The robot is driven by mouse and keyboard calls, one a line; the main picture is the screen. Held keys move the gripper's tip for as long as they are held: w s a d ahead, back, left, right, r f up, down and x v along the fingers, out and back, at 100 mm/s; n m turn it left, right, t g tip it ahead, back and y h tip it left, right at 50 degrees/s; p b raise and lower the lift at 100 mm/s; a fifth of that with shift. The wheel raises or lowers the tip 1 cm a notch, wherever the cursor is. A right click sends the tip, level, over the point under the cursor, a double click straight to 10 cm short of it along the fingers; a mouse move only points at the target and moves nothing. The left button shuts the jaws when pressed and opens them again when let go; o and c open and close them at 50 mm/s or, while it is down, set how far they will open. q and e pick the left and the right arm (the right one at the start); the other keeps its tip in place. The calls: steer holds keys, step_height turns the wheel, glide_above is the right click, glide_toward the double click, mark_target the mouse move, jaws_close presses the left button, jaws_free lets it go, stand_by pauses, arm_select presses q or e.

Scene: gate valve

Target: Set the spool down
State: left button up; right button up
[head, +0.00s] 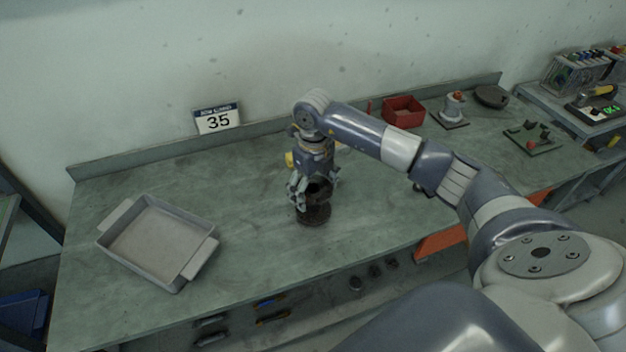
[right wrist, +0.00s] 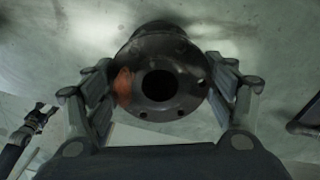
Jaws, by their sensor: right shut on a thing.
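The spool is a dark, flanged metal pipe piece (head: 314,215) in the middle of the workbench in the head view. It stands upright, its lower flange at or very near the bench top; I cannot tell if it touches. My right gripper (head: 313,196) comes down from above and is shut on it. In the right wrist view the spool (right wrist: 162,90) shows its round flange with bolt holes, a dark bore and a rusty orange patch, between the two fingers of my right gripper (right wrist: 165,95).
A grey tray (head: 128,262) lies at the left of the workbench (head: 255,255). A red bin (head: 403,111), a small fixture (head: 453,108) and a plate with parts (head: 535,139) are at the right. A sign reading 35 (head: 218,119) stands at the back. Bench between tray and spool is clear.

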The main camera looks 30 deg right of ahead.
steer(key=shift+w+f, duration=0.1)
steer(key=shift+f, duration=0.2)
arm_select(q)
steer(key=shift+r, duration=0.3)
arm_select(e)
steer(key=shift+f, duration=0.1)
steer(key=shift+f, duration=0.1)
steer(key=o, duration=2)
arm_select(q)
steer(key=shift+a+f, duration=0.1)
steer(key=shift+f, duration=0.05)
arm_select(e)
steer(key=shift+o, duration=0.4)
steer(key=shift+s, duration=0.2)
